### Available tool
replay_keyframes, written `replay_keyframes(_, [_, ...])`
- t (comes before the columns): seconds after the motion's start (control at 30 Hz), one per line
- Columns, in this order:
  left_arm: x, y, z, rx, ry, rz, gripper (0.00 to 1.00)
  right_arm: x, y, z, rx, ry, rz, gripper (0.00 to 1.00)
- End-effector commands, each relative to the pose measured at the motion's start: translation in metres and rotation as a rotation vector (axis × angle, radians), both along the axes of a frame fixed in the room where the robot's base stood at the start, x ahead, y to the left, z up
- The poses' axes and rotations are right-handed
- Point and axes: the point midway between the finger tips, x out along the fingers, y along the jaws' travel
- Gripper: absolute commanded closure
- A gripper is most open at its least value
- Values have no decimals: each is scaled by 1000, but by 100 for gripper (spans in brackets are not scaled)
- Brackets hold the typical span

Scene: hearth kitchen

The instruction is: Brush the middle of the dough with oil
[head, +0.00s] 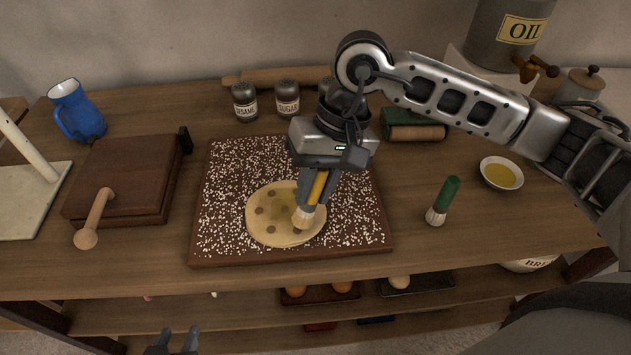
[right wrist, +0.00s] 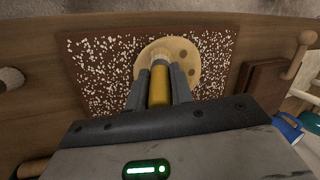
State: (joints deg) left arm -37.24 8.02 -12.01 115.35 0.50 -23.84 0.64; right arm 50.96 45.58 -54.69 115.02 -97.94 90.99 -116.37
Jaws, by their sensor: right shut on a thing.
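The flat round dough (head: 270,228) with several darker spots lies on a dark red-brown board (head: 215,250) sprinkled with white flecks. My right gripper (head: 312,197) is shut on a yellow-handled brush (head: 319,186), bristles down over the dough's right part. In the right wrist view the brush handle (right wrist: 160,88) sits between the fingers, and its bristles overlap the dough (right wrist: 185,50). I cannot tell whether the bristles touch it. A small bowl of yellow oil (head: 503,174) stands at the right. My left gripper (head: 172,340) is low at the bottom edge, its two fingers apart, empty.
Sesame (head: 244,102) and sugar (head: 287,98) shakers stand behind the board. A wooden press (head: 130,180) and blue jug (head: 77,112) are left. An oil canister (head: 508,32) is back right.

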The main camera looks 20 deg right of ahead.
Motion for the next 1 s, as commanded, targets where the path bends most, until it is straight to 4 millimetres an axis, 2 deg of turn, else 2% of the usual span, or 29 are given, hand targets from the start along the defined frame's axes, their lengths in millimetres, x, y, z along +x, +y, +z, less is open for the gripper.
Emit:
replay_keyframes(0.27, [-7, 1, -6, 7, 17, -7, 64, 0, 0, 0, 0, 0, 0, 100])
replay_keyframes(1.0, [-4, 0, -18, 3, 9, -2, 64, 0, 0, -11, 0, -1, 0, 100])
